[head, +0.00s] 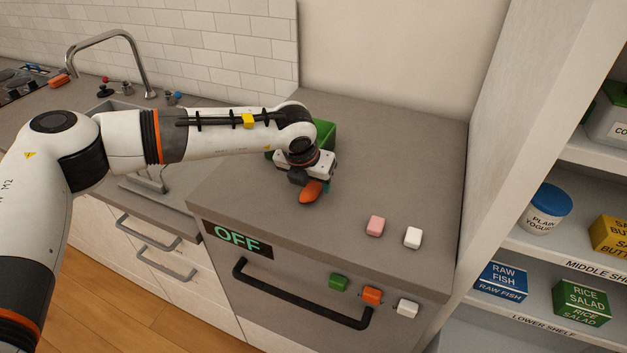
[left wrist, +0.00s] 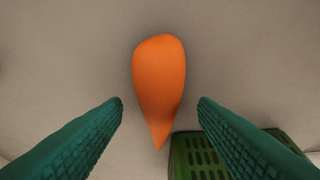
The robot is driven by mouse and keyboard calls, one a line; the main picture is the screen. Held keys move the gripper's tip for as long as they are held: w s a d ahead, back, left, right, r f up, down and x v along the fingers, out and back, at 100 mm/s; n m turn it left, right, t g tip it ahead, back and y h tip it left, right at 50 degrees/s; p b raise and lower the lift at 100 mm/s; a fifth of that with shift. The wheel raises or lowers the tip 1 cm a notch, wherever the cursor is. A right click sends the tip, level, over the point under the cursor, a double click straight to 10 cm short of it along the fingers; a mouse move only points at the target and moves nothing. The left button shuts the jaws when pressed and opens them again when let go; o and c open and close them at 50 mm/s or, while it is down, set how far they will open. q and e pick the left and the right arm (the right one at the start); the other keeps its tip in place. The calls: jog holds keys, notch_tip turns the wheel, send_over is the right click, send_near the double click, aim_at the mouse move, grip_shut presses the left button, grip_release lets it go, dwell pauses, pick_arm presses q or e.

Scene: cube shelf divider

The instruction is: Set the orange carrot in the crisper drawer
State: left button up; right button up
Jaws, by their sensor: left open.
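The orange carrot (head: 311,192) lies on the grey counter top, and my left gripper (head: 308,183) is right above it in the head view. In the left wrist view the carrot (left wrist: 159,85) lies with its pointed end toward the bottom of the picture. The green fingers of my left gripper (left wrist: 160,105) are spread apart, one on each side of the carrot's lower part, with gaps on both sides. I cannot make out the crisper drawer in either view. My right gripper is not in view.
A green basket (head: 325,133) stands just behind my left gripper and also shows in the left wrist view (left wrist: 195,158). Pink (head: 375,226) and white (head: 413,238) blocks lie at the counter's right front. Labelled containers, including plain yogurt (head: 545,208), stand on shelves at right.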

pick_arm(q)
jog(key=shift+w+f, duration=0.2)
jog(key=shift+f, duration=0.3)
jog(key=c, duration=1.1)
